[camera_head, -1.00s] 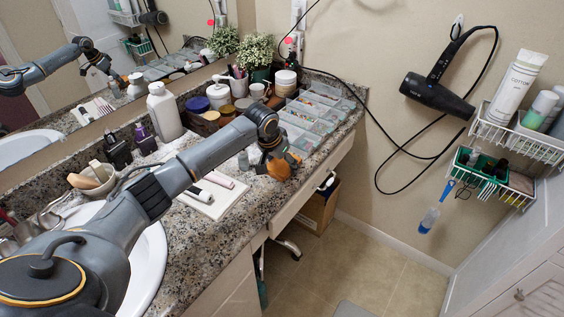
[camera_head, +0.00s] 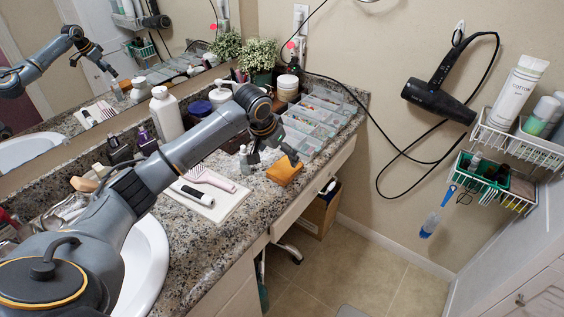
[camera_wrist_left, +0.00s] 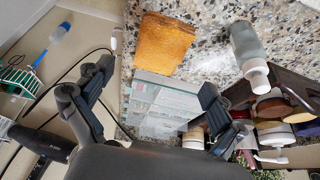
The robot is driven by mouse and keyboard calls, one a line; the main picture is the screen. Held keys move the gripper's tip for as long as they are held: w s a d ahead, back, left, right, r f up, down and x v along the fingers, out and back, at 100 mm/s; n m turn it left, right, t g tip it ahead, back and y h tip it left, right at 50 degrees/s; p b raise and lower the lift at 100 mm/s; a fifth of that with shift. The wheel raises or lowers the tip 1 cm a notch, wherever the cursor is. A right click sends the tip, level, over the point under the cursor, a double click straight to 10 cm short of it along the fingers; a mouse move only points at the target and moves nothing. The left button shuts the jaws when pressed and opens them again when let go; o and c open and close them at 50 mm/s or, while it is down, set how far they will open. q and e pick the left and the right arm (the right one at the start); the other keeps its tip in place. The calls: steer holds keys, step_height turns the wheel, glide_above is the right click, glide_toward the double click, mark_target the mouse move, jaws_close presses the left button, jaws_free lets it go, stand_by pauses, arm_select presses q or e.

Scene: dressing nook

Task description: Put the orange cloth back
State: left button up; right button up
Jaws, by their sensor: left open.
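The orange cloth (camera_head: 284,170) lies folded flat on the speckled granite counter, near its front edge. It also shows in the left wrist view (camera_wrist_left: 163,43), beyond the fingertips. My left gripper (camera_head: 273,158) is open and empty, raised above the counter beside the cloth. In the left wrist view its two fingers (camera_wrist_left: 150,82) are spread wide, with nothing between them but the view of the counter and a clear organizer. My right gripper is not in view.
A clear compartment organizer (camera_head: 318,118) stands behind the cloth. A small bottle (camera_wrist_left: 247,50) is close to the cloth. A white tray (camera_head: 210,207) with a brush lies to the left, by the sink (camera_head: 148,262). A hair dryer (camera_head: 438,98) hangs on the wall.

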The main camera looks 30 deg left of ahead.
arm_select(q)
steer(key=shift+v, duration=2.2)
